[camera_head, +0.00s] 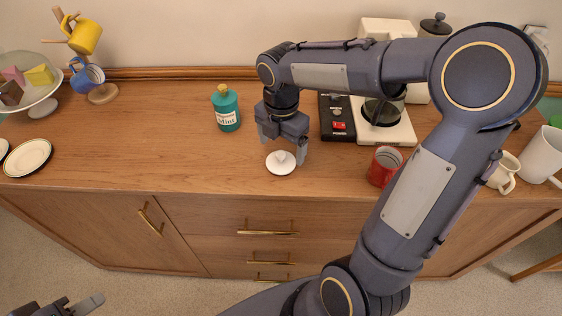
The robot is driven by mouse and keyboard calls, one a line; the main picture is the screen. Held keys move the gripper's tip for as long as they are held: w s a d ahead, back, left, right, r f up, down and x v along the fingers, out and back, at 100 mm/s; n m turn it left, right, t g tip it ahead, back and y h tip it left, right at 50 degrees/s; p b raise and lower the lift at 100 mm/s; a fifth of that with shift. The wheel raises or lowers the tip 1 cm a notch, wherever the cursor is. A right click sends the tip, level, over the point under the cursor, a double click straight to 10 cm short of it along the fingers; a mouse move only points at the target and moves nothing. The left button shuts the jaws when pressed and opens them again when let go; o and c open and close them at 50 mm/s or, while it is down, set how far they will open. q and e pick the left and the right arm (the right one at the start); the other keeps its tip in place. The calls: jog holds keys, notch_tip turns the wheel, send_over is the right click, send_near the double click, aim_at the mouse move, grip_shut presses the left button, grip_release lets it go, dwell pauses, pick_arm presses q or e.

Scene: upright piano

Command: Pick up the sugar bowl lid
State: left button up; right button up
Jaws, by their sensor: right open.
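The sugar bowl lid (280,163) is a small white round lid with a knob, lying on the wooden sideboard top near its front edge. My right gripper (282,148) points down just above and behind the lid, with its fingers spread to either side. It is open and holds nothing. Whether a finger touches the lid cannot be told. Part of my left gripper (72,306) shows at the bottom left corner, low in front of the sideboard and far from the lid. No sugar bowl is clearly visible.
A green mint bottle (226,108) stands left of my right gripper. A red mug (384,166) and a coffee maker (386,124) stand to the right. A mug tree (102,93), cake stand (42,107) and plates (27,158) are at left. The sideboard top (170,150) is clear left of the lid.

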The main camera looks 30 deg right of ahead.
aim_at(280, 154)
notch_tip(280, 154, down, 4)
jog(key=shift+w+f, duration=0.15)
jog(key=shift+c, duration=0.5)
jog(key=shift+a, duration=0.1)
jog(key=c, duration=1)
jog(key=shift+o, duration=0.2)
